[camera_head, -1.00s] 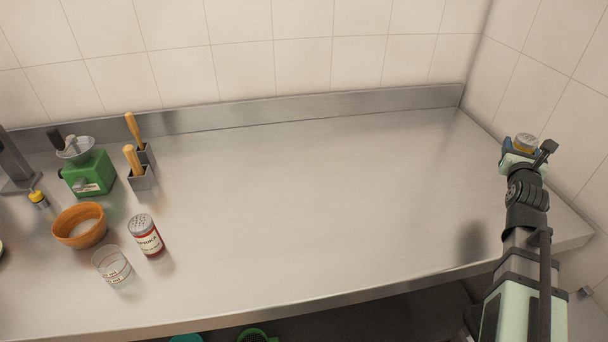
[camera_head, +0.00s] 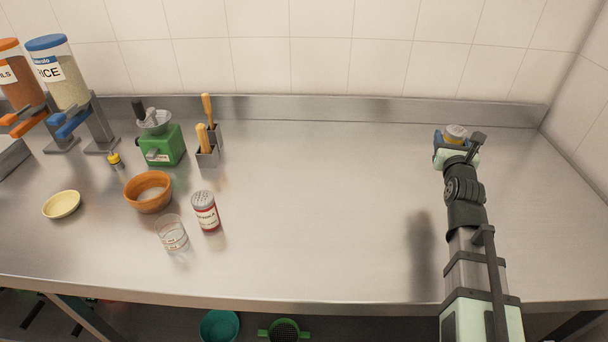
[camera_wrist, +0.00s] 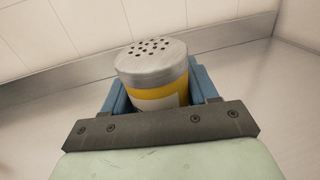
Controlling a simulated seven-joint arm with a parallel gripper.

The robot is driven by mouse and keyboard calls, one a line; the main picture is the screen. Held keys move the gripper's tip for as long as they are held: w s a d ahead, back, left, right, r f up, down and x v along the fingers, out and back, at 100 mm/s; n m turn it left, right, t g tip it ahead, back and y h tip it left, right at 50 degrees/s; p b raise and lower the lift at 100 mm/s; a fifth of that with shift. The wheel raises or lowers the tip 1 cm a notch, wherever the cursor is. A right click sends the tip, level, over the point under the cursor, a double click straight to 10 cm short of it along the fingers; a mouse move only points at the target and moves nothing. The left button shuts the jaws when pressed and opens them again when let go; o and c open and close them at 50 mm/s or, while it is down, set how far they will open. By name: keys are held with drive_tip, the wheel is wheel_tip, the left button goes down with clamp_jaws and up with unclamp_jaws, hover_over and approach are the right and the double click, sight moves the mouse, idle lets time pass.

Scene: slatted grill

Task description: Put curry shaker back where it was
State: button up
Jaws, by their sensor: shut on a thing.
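The curry shaker is the yellow shaker with a pale label and a perforated metal lid (camera_wrist: 155,72), seen close in the wrist view. My gripper (camera_head: 453,139) is shut on it, with a blue finger on each side of its body. In the head view the shaker (camera_head: 456,131) shows small at the end of my arm, on the right over the counter. My arm's shadow falls on the counter to its left, and the shaker appears held above the surface. Its lower part is hidden by my gripper.
The steel counter (camera_head: 320,220) is clear in the middle and right. At left stand a red paprika shaker (camera_head: 207,213), a glass cup (camera_head: 172,236), an orange bowl (camera_head: 148,193), a yellow dish (camera_head: 62,205), a green grinder (camera_head: 163,148), utensil holders (camera_head: 208,157) and a rice dispenser (camera_head: 61,75).

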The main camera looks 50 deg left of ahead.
drive_tip(key=shift+s+a+n+g+y, duration=2.2)
drive_tip(key=shift+s+a+g, duration=1)
drive_tip(key=shift+s+a, duration=7.9)
drive_tip(key=shift+s+a+n+g+y, duration=1.7)
drive_tip(key=shift+s+a+n+g, duration=1.25)
drive_tip(key=shift+s+a, duration=8.1)
drive_tip(key=shift+m+g, duration=0.25)
drive_tip(key=shift+g, duration=0.2)
drive_tip(key=shift+w+a+f, duration=0.1)
drive_tip(key=shift+w+f, duration=0.05)
drive_tip(key=shift+f, duration=5.15)
drive_tip(key=shift+f, duration=0.1)
drive_tip(key=o, duration=1.1)
drive_tip(key=d, duration=0.4)
drive_tip(key=s+d, duration=0.1)
drive_tip(key=d, duration=0.7)
drive_tip(key=shift+s, duration=0.2)
